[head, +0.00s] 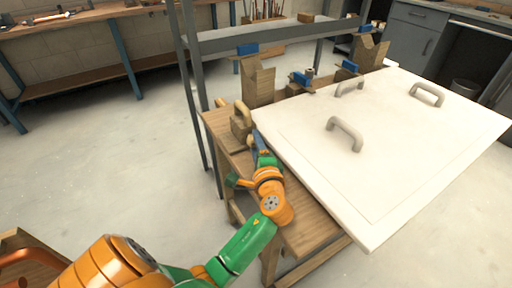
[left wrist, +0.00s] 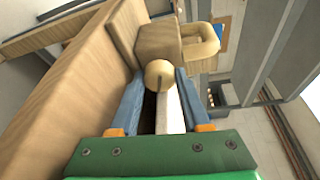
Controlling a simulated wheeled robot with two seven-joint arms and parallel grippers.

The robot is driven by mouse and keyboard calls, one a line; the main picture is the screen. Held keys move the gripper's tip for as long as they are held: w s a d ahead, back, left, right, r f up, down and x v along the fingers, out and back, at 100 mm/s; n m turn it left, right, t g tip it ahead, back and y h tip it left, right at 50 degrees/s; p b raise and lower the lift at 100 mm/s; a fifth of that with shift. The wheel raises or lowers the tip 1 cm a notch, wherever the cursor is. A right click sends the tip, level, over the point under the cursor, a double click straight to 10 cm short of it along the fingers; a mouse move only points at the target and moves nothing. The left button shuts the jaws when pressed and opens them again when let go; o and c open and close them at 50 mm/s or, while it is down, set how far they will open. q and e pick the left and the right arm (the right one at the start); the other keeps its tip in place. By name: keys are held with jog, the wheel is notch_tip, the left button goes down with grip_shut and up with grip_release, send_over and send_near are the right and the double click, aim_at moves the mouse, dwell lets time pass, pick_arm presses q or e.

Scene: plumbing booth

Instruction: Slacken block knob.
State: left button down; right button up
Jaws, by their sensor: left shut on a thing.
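The block knob (left wrist: 159,74) is a pale wooden ball with a dark slot, at the centre of the left wrist view. It sits in front of a wooden block (left wrist: 165,42) with a looped wooden handle (left wrist: 203,47). This block (head: 240,127) stands at the left edge of the bench in the head view. My left gripper (head: 260,146) reaches it from the front. Its blue fingers (left wrist: 158,80) lie on either side of the knob and are shut on it. In the head view the arm and gripper hide the knob. My right gripper is not in view.
A large white panel (head: 400,150) with several grey handles lies on the wooden bench (head: 310,228), right beside my left gripper. Taller wooden blocks (head: 258,82) and blue clamps (head: 301,79) stand along the back. A grey metal frame (head: 190,90) rises behind. The floor at left is clear.

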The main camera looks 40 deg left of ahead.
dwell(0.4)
pick_arm(q)
jog(key=shift+c, duration=1.9)
grip_release()
